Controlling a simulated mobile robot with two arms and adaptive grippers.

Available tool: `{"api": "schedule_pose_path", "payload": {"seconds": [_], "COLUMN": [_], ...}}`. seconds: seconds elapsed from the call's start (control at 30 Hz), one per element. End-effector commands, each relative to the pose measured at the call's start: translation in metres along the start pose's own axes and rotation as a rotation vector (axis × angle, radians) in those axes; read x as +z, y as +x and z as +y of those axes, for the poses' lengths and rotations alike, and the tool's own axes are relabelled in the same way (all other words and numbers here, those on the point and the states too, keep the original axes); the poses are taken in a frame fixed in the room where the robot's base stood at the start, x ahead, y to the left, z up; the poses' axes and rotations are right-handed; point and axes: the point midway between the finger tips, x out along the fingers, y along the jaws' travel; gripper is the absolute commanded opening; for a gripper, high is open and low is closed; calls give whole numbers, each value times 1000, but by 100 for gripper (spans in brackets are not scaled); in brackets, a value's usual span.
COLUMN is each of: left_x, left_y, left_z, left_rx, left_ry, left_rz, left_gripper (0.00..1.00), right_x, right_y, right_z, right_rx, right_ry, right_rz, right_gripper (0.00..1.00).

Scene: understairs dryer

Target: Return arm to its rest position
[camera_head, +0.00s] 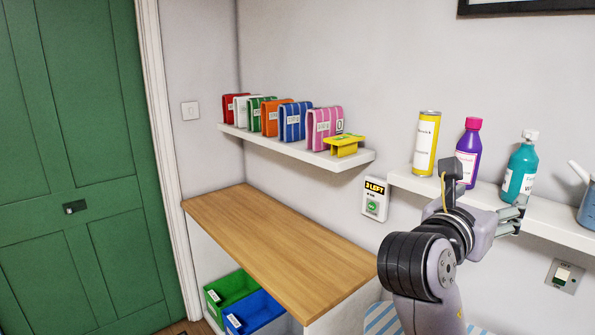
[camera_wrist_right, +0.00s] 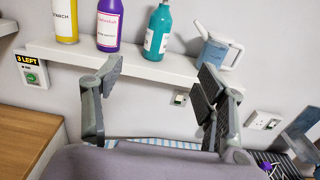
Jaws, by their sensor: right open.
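My right gripper (camera_head: 517,212) is raised in front of the right wall shelf in the head view, below the teal bottle. In the right wrist view my right gripper (camera_wrist_right: 162,85) has its two fingers spread wide with nothing between them; the shelf edge and bare wall show behind the gap. My right arm comes up from the bottom right of the head view. My left gripper is in neither view.
The right shelf (camera_head: 550,215) holds a yellow can (camera_head: 426,143), a purple bottle (camera_head: 469,150), a teal bottle (camera_head: 520,168) and a blue-grey can with a spout (camera_head: 588,207). Left are a shelf of colored packs (camera_head: 296,122), a wooden counter (camera_head: 280,240) and a green door (camera_head: 85,130).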

Motion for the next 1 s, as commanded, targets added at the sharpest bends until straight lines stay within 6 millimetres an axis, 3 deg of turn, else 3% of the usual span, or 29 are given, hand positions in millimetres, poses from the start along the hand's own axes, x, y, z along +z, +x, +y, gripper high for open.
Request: {"api": "schedule_pose_path", "payload": {"seconds": [0.27, 0.57, 0.77, 1.0], "left_x": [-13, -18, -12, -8], "left_y": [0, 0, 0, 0], "left_z": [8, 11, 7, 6], "left_rx": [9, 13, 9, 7], "left_ry": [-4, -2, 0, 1], "left_rz": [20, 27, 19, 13], "left_gripper": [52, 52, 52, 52], "right_x": [-34, -98, -170, -291], "right_y": [3, 2, -8, -49], "right_z": [6, 12, 10, -13], "right_rx": [39, 89, 91, -58], "right_ry": [98, 304, 531, 965], "right_rz": [62, 200, 371, 700], "right_gripper": [66, 66, 66, 66]}}
